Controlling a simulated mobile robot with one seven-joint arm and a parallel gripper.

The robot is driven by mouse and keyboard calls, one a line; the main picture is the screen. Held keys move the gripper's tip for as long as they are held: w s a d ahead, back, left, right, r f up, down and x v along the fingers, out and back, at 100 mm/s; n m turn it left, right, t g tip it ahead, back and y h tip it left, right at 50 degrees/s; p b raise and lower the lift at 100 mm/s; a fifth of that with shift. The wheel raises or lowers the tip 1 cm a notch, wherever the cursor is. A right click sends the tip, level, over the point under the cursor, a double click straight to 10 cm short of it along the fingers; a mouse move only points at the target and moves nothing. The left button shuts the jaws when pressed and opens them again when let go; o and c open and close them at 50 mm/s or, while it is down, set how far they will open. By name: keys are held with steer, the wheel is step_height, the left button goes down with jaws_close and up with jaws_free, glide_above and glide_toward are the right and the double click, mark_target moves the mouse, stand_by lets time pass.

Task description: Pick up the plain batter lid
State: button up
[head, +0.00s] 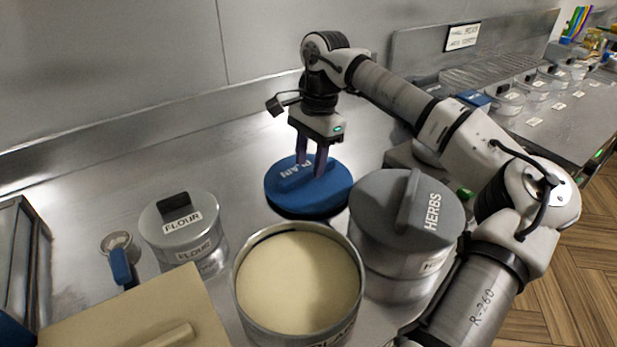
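The plain batter lid (283,198) is a round blue lid with a raised bar handle and white lettering that reads PLAIN. It lies flat behind the open pot of pale batter (298,278). My gripper (311,166) points down over the back right part of the lid. Its two dark fingers are apart, with a gap between them, and their tips are at or just above the handle. Whether the tips touch the handle is hard to tell, as the near finger covers part of it.
A grey-lidded HERBS pot (385,210) stands close to the right of the lid. A FLOUR pot (185,232) stands to the left. A beige board or lid (130,315) is at the front left. The steel counter behind the blue lid is clear up to the wall.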

steer(key=shift+s+a+f, duration=0.1)
steer(key=shift+s+f, duration=0.05)
steer(key=shift+f, duration=0.65)
steer(key=shift+f, duration=0.15)
jaws_close()
